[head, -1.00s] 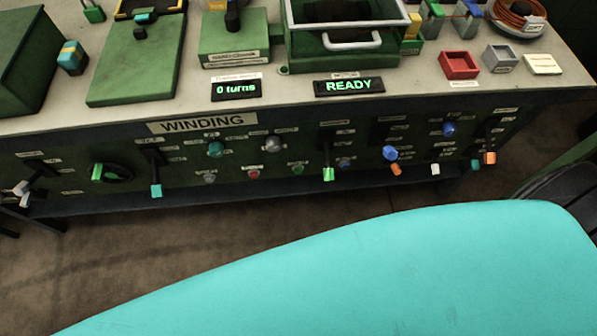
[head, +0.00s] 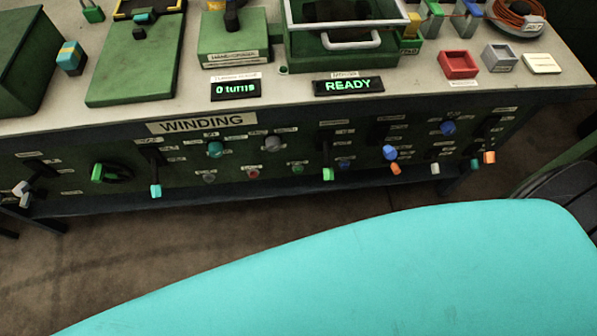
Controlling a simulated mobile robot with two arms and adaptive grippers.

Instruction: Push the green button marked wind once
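A small green button (head: 298,169) sits low on the dark front panel of the bench, to the right of a small red button (head: 253,173). The small tags beside it are too blurred to read, so I cannot confirm which says wind. A larger teal knob (head: 215,149) is up and to the left. The WINDING sign (head: 203,122) is on the panel's top edge. The displays on the bench read "0 turns" (head: 236,90) and "READY" (head: 348,86). Neither of my grippers is in view.
Several levers and knobs stick out of the panel, among them a green-tipped lever (head: 328,173) just right of the green button and an orange one (head: 395,168). A green machine with a handled tray (head: 350,40) stands on the bench top. Red (head: 458,65) and grey bins stand right.

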